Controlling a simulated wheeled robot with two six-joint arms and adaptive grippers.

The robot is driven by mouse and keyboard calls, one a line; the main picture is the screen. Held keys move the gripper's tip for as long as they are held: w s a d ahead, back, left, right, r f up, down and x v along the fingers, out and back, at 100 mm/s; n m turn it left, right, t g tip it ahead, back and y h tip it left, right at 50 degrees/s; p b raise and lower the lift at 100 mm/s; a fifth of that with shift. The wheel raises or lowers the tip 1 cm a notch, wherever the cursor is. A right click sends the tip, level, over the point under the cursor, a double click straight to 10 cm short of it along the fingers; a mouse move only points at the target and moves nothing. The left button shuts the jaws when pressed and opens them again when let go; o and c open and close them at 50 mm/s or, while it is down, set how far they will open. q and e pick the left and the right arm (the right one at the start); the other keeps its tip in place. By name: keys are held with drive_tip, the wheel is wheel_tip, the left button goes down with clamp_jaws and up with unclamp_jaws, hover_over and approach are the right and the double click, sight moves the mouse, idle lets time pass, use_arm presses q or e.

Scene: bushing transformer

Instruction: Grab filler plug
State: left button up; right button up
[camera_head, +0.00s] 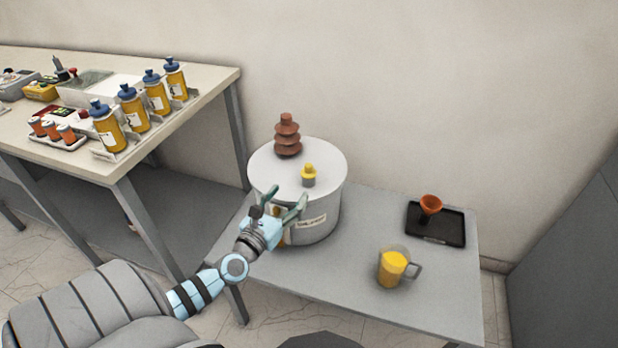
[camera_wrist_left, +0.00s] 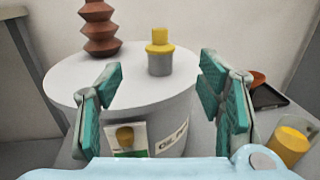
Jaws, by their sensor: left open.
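The filler plug (camera_head: 309,171) has a yellow cap and sits upright on a short grey neck on the lid of the white transformer tank (camera_head: 318,218). It also shows in the left wrist view (camera_wrist_left: 159,42), between my fingers and beyond them. My left gripper (camera_head: 286,202) is open and empty in front of the tank, a little short of the plug. Its green fingers (camera_wrist_left: 163,95) stand wide apart in the left wrist view. My right gripper is not in view.
A brown ribbed bushing (camera_head: 287,136) stands behind the plug on the lid. A yellow-filled jug (camera_head: 392,268) and a black tray (camera_head: 450,228) with an orange funnel (camera_head: 431,204) are to the right. The workbench (camera_head: 215,82) at left holds several bottles.

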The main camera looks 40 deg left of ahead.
sight(307, 170)
use_arm(q)
drive_tip(key=w, duration=0.4)
drive_tip(key=w+a, duration=0.1)
drive_tip(key=w, duration=0.2)
drive_tip(key=w+a+r+b, duration=0.1)
drive_tip(key=w, duration=0.3)
drive_tip(key=shift+w, duration=0.3)
drive_tip(key=shift+r, duration=0.1)
drive_tip(key=c, duration=1.4)
